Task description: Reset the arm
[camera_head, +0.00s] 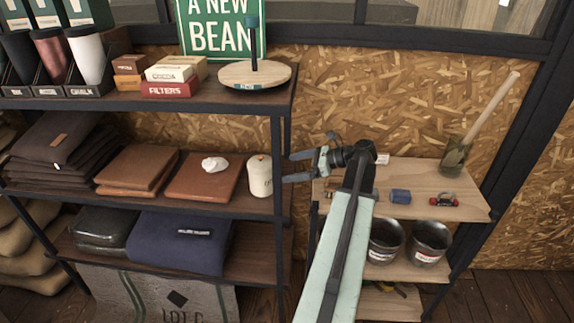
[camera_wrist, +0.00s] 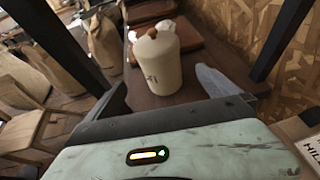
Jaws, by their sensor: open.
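My gripper (camera_head: 288,168) is open and empty. In the head view it points left from the end of my extended arm, at the right end of the dark shelf unit. A cream canister (camera_head: 260,176) with a brown knob stands upright on the middle shelf, just left of the fingertips. In the wrist view the canister (camera_wrist: 158,62) stands ahead, between the lines of the two fingers. A gap shows between it and the fingers in the head view.
The middle shelf (camera_head: 222,205) also holds brown folded stacks and a crumpled white item (camera_head: 215,164). A black shelf post (camera_head: 281,225) stands close to my gripper. The light wooden shelf (camera_head: 415,175) at right holds a blue item (camera_head: 400,196), a red item (camera_head: 443,200) and a jar (camera_head: 455,158).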

